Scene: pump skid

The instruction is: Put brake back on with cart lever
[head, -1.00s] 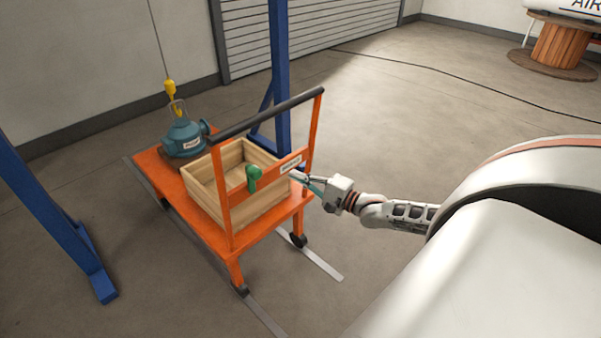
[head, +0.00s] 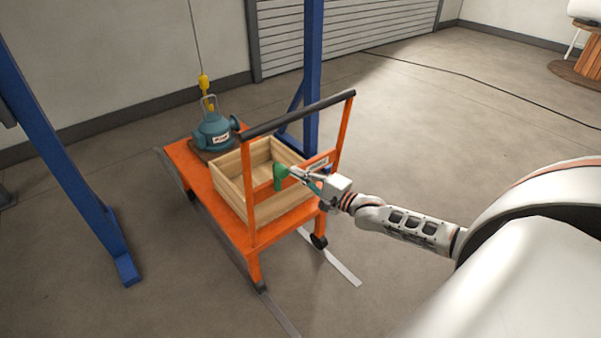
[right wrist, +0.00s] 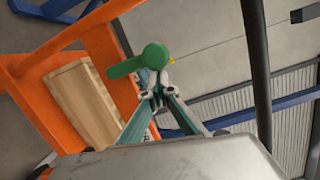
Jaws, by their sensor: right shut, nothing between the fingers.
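The orange cart (head: 254,225) has an upright push frame with a black handle bar (head: 300,113). A green lever (head: 280,177) sits on the frame's crossbar, with its arm hanging down in the head view. In the right wrist view, the lever (right wrist: 153,57) shows a round hub with its arm pointing left. My right gripper (head: 293,173) is shut and empty, with its fingertips right beside the lever's hub. In the right wrist view, the fingertips (right wrist: 154,88) lie just below the hub; I cannot tell whether they touch it. My left gripper is not in view.
A wooden crate (head: 232,188) and a teal pump (head: 213,133) stand on the cart. A yellow hook (head: 204,84) hangs on a cable above the pump. Blue posts (head: 313,65) stand behind and at the left (head: 72,165).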

